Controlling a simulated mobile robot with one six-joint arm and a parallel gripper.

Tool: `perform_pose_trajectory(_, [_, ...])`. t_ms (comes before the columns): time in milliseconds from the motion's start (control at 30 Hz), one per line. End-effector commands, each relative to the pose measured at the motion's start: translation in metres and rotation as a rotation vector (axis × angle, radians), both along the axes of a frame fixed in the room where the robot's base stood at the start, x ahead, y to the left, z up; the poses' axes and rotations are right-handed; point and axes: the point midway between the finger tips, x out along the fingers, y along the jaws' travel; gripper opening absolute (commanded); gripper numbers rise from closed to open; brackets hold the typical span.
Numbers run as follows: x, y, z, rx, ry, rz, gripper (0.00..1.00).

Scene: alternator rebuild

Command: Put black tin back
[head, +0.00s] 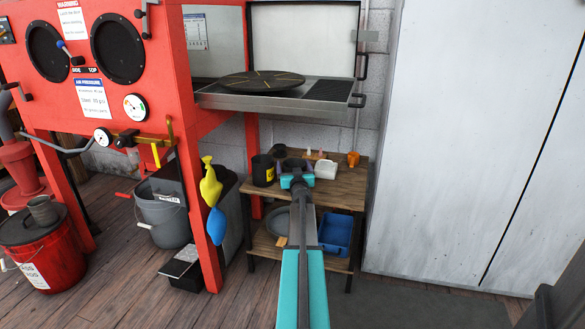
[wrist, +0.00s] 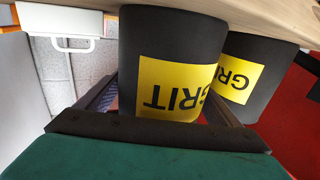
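A black tin (wrist: 165,75) with a yellow GRIT label stands between the fingers of my gripper (wrist: 160,105) in the wrist view, where everything appears upside down. A finger shows at either side of this tin, partly hidden by it; I cannot tell whether they press on it. Its base is at or very near the wooden top. A second black GRIT tin (wrist: 262,70) stands close beside it. In the head view one black tin (head: 263,170) is on the bench top, left of my gripper (head: 297,166), which hides much of the other tin.
The small wooden bench (head: 341,171) also holds a white container (head: 326,169), an orange cup (head: 353,159) and small items at the back. A blue bin (head: 336,234) is on its lower shelf. The red blast cabinet (head: 150,75) stands at left, with a metal ledge (head: 275,101) above the bench.

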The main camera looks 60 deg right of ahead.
Motion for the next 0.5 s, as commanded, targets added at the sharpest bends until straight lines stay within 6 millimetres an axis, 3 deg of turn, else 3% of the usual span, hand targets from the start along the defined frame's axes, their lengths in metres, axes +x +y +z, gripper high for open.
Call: perform_pose_trajectory(500, [-0.0041,0.0053,0.0036,0.001,-0.001,0.0,0.86])
